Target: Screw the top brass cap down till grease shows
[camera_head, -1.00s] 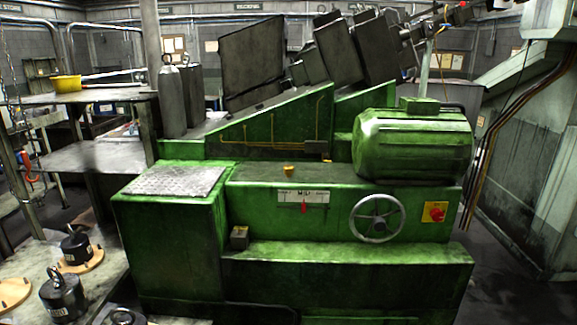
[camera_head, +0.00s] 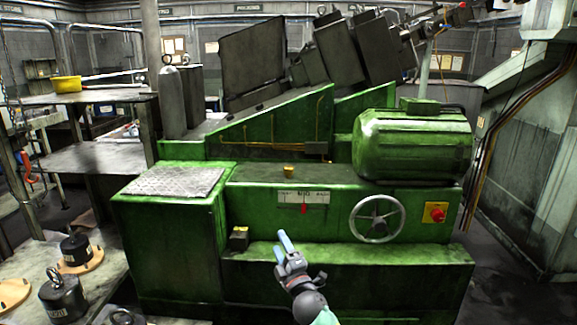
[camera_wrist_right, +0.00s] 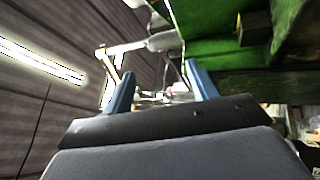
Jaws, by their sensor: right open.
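The brass cap (camera_head: 288,172) is small and gold, and stands on the top ledge of the green machine (camera_head: 340,258), above a white label plate. No grease can be made out around it at this size. My right gripper (camera_head: 284,240) is in front of the machine's lower front, below the cap and well apart from it. Its blue fingers point up. In the right wrist view its two fingers (camera_wrist_right: 161,82) stand apart with nothing between them. My left gripper is not in view.
A handwheel (camera_head: 377,218) and a red knob on a yellow plate (camera_head: 435,212) are on the machine's front at right. A green motor housing (camera_head: 412,145) bulges out above them. Black weights (camera_head: 63,296) stand on a bench at lower left.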

